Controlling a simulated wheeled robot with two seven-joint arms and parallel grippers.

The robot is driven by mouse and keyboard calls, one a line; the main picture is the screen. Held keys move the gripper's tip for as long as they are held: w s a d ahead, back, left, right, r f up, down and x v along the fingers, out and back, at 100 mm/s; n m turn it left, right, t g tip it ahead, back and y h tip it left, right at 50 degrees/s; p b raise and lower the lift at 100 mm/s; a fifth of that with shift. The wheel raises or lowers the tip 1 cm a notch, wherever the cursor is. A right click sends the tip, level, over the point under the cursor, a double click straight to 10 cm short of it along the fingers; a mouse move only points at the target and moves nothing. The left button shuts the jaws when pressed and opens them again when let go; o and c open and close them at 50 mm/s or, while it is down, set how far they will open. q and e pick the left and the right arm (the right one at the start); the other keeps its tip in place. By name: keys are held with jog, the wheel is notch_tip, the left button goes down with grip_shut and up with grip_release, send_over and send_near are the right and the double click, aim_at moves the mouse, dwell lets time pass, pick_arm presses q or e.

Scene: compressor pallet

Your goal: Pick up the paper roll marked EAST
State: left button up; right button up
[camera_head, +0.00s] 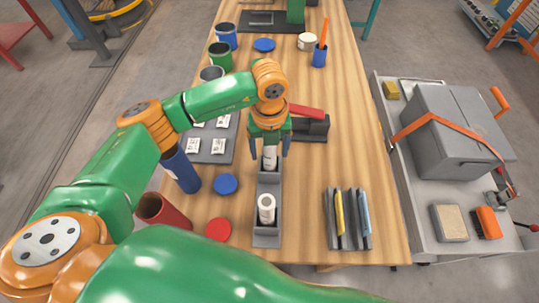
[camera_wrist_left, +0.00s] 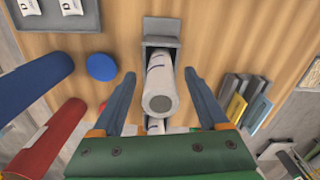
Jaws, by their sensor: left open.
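A grey narrow tray (camera_head: 267,238) on the wooden table holds two white paper rolls. The far roll (camera_head: 270,158) stands between the fingers of my left gripper (camera_head: 270,148). The near roll (camera_head: 266,208) stands toward the tray's front end. In the left wrist view the roll between the fingers (camera_wrist_left: 160,85) shows dark marking on its side, too small to read. My left gripper (camera_wrist_left: 160,76) is open, with a gap on each side of that roll. The other roll (camera_wrist_left: 155,126) is partly hidden behind it. I cannot tell which roll is marked EAST. My right gripper is not in view.
A blue cylinder (camera_head: 180,170), a red cylinder (camera_head: 163,211) and blue and red discs (camera_head: 218,229) stand left of the tray. A rack of folders (camera_head: 347,218) stands right. A dark block with a red bar (camera_head: 308,123) lies behind. The table's right-middle is clear.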

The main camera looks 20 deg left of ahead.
pick_arm(q)
grip_shut()
